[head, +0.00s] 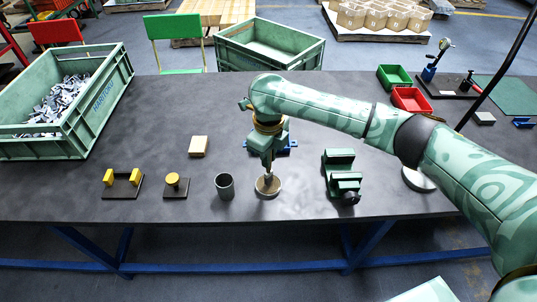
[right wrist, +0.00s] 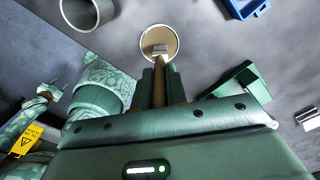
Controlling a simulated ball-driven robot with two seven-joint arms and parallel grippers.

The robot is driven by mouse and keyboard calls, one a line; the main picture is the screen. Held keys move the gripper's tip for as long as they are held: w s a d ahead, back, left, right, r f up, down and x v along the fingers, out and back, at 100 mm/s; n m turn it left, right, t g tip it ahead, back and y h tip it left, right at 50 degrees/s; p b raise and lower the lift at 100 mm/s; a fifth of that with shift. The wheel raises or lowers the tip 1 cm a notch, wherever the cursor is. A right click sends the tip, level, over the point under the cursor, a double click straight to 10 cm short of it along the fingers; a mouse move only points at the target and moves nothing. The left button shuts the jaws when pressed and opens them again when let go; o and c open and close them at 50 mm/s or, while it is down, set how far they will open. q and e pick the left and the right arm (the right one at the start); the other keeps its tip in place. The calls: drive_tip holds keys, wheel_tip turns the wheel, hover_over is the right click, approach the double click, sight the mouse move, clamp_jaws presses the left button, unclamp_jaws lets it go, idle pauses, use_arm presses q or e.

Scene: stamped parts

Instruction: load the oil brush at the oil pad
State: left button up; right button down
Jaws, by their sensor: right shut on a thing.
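The oil brush shows in the right wrist view as a brown handle (right wrist: 158,82) with a pale metal end. My right gripper (head: 267,163) is shut on its handle and points down; the gripper also shows in the right wrist view (right wrist: 160,88). The oil pad (head: 267,189) is a round, shallow dish with a tan inside on the dark table. It also shows in the right wrist view (right wrist: 149,34). The brush's lower end is over the pad's middle; I cannot tell whether it touches. My left gripper is not in view.
A grey cup (head: 225,187) stands just left of the pad. Left of it are a yellow-knobbed piece (head: 175,186) and a yellow-post stand (head: 122,188). A green vise (head: 341,172) stands right. A crate of metal parts (head: 104,98) is at far left.

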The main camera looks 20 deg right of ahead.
drive_tip(key=shift+f, duration=0.5)
idle(0.5)
drive_tip(key=shift+s+f, duration=0.1)
idle(1.4)
wheel_tip(320, 180, up, 7)
drive_tip(key=p, duration=0.7)
drive_tip(key=shift+r, duration=0.2)
drive_tip(key=shift+f, duration=0.1)
idle(0.3)
